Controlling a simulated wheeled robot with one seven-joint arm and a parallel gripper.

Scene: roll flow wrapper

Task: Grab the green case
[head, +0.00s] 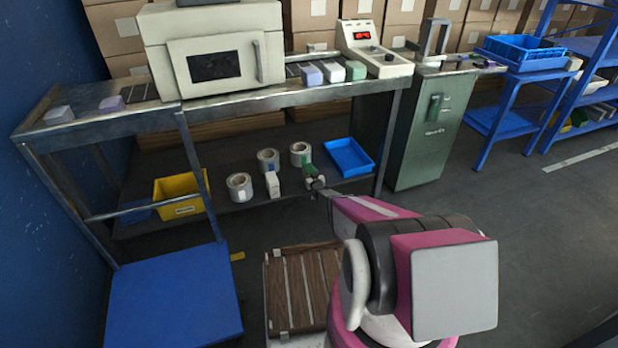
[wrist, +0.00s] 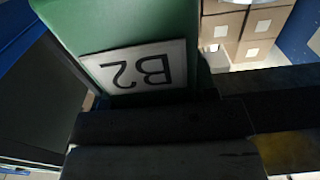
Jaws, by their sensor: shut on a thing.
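A green case (head: 307,171) is at the end of my arm in the head view, in front of the lower shelf and partly hidden by my gripper. My gripper (head: 316,183) is shut on it. In the wrist view the green case (wrist: 165,20) fills the upper middle, with a white label reading "B2" that appears upside down. The dark fingers of my gripper cross below the label and hide the rest of the case. I cannot tell from these views whether the case touches the shelf.
Several rolls (head: 268,160) and a white box (head: 272,183) stand on the lower shelf (head: 240,220) left of my gripper. A blue tray (head: 348,157) is to the right, close by. Another green box (head: 354,70) sits on the conveyor above. A wooden pallet (head: 300,290) lies below.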

